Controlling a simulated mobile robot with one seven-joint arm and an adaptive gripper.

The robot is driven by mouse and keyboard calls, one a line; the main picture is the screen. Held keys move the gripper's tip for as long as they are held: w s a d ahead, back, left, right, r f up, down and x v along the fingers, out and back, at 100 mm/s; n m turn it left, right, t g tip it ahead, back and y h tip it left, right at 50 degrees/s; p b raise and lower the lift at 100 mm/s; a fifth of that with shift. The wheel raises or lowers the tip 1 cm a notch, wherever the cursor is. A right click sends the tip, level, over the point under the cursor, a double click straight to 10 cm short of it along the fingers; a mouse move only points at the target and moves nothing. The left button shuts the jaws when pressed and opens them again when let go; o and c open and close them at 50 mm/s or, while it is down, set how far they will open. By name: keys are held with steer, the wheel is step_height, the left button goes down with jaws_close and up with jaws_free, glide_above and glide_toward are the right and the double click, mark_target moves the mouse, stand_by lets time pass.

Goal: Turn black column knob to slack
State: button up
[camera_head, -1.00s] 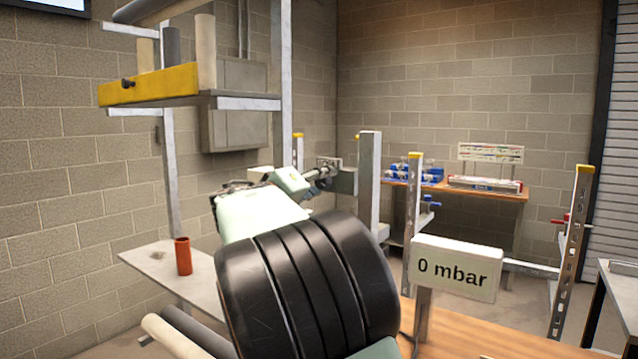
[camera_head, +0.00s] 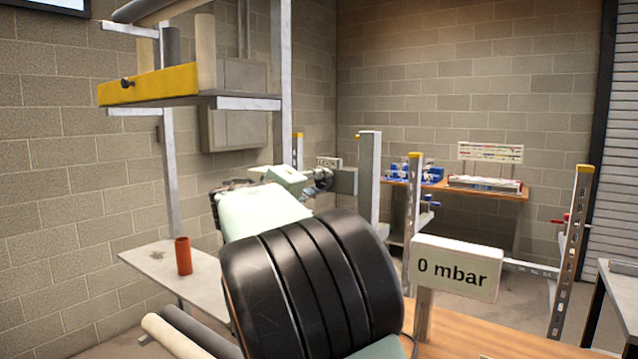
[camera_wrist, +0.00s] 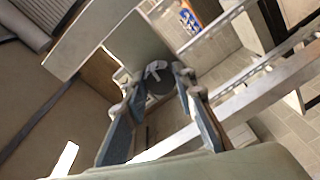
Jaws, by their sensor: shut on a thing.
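The black column knob (camera_wrist: 157,79) shows in the wrist view as a dark round piece between my fingertips, in front of a grey plate-like face. My gripper (camera_wrist: 155,84) is shut on it, with one finger on each side. A small pale label plate (camera_head: 329,162) stands just above the gripper.
A sign (camera_head: 456,268) reading "0 mbar" stands right of my arm over a wooden bench (camera_head: 465,335). A red cylinder (camera_head: 183,256) stands on a grey shelf (camera_head: 150,258) at left. A yellow-edged rack (camera_head: 150,85) hangs above. A far table (camera_head: 505,192) holds blue items.

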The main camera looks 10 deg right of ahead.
steer(key=n+p, duration=0.1)
steer(key=n, duration=0.3)
steer(key=shift+r+n+p, duration=0.15)
steer(key=shift+n+p, duration=0.15)
steer(key=shift+p, duration=0.05)
steer(key=n+p, duration=0.5)
steer(key=n, duration=0.1)
steer(key=n+g+p, duration=0.1)
steer(key=n+p, duration=0.5)
steer(key=shift+h, duration=0.4)
steer(key=shift+f+n, duration=0.2)
steer(key=shift+n, duration=0.1)
steer(key=o, duration=1.2)
steer(key=shift+c, duration=0.2)
steer(key=shift+a, duration=0.15)
